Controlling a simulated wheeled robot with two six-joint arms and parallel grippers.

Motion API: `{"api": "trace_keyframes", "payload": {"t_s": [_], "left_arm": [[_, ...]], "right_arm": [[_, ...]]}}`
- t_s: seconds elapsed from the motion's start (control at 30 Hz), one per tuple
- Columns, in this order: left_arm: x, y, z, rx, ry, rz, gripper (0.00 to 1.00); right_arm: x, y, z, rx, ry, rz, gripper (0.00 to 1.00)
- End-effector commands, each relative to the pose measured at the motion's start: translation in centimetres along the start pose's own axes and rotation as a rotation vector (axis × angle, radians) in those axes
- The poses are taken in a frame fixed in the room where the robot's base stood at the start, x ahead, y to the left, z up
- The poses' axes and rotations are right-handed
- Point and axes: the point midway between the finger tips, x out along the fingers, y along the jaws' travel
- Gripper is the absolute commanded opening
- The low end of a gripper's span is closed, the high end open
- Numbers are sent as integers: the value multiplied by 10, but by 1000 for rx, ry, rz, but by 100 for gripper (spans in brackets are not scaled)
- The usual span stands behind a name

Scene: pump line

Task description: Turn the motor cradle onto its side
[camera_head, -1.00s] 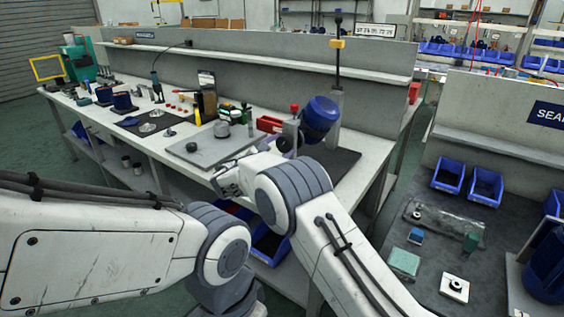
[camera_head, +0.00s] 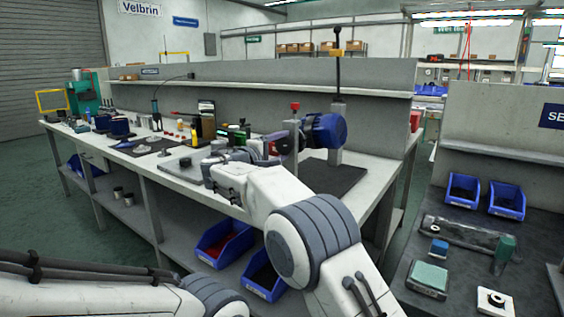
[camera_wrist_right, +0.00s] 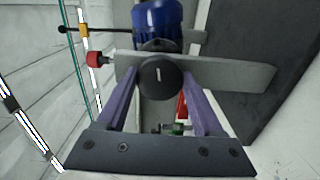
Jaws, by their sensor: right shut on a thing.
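The motor cradle holds a blue motor (camera_head: 326,131) beside an upright grey plate (camera_head: 304,140) with a red knob (camera_head: 294,105) on top. In the right wrist view, a round dark disc (camera_wrist_right: 160,77) with a white mark sits on the near face of the plate (camera_wrist_right: 225,75), and the blue motor (camera_wrist_right: 158,22) is behind it. My right gripper (camera_head: 278,148) reaches the disc from the left. In the wrist view its two purple fingers (camera_wrist_right: 160,85) are shut on the disc's sides. My left gripper is out of view; only that arm shows at lower left.
A dark mat (camera_head: 335,180) lies under and right of the cradle. Small parts and tools fill the bench to the left. Blue bins (camera_head: 222,240) sit on the lower shelf. The right bench (camera_head: 400,290) holds blue bins and parts.

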Motion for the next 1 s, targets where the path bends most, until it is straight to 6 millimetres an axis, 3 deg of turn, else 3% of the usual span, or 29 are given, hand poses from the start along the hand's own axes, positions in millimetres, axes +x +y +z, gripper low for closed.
{"api": "trace_keyframes", "payload": {"t_s": [0.03,0.3,0.9,0.93,1.0], "left_arm": [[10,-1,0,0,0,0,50],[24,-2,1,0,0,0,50],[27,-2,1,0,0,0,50],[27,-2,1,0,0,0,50],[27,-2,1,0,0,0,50]], "right_arm": [[-1,-8,-1,30,0,-5,0],[-1,-5,-1,145,-1,-6,0],[-1,-3,-1,184,-2,-6,0],[-1,-3,-1,184,-2,-6,72],[-1,-3,-1,183,-2,-6,99]]}}
